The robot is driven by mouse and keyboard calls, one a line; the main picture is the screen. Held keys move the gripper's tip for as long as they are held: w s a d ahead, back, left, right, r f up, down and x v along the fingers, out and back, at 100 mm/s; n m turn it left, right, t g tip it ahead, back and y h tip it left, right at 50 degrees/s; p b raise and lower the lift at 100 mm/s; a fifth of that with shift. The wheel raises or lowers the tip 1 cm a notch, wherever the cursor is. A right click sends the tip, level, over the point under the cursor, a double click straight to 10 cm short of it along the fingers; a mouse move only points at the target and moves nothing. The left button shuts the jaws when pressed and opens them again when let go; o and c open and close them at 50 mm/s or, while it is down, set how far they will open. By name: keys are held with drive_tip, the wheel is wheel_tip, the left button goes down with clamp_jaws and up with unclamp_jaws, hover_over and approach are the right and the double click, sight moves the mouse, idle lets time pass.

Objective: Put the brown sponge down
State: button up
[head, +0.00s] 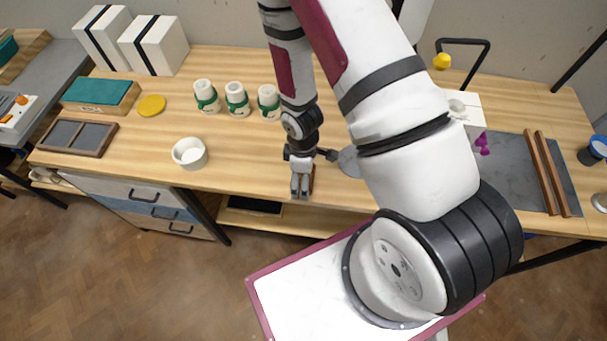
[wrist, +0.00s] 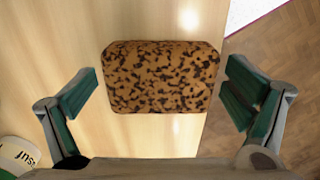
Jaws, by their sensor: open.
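The brown sponge (wrist: 160,77), speckled with dark spots, lies on the pale wooden table top (wrist: 60,45) in the wrist view, close to the table's front edge. My gripper (wrist: 160,92) is open, with one green-padded finger on each side of the sponge and a visible gap on both sides. In the head view my gripper (head: 302,190) points down at the table's front edge. A small brown part of the sponge (head: 311,181) shows beside the fingers there; the rest is hidden by them.
A white bowl (head: 190,153) stands left of my gripper, and several white cups with green bands (head: 237,100) stand behind it. A yellow disc (head: 151,105) and a teal-topped box (head: 102,95) are farther left. A dark board with wooden strips (head: 520,170) lies at right.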

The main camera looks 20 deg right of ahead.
wheel_tip(320, 180, up, 32)
drive_tip(key=w+d+m+t+h+b, duration=0.1)
drive_tip(key=d+m+t, duration=0.15)
drive_tip(key=m, duration=0.25)
drive_tip(key=s+a+r+m+t, duration=0.1)
drive_tip(key=s+r+m, duration=0.2)
drive_tip(key=s+r, duration=0.2)
drive_tip(key=s+a+r+m+t+y, duration=0.1)
drive_tip(key=s+r+m+t, duration=0.1)
drive_tip(key=s+r, duration=0.3)
wheel_tip(320, 180, up, 5)
drive_tip(key=shift+s+a+f+m, duration=0.1)
drive_tip(key=shift+s+a+m, duration=0.2)
drive_tip(key=shift+m, duration=0.3)
drive_tip(key=shift+o, duration=0.5)
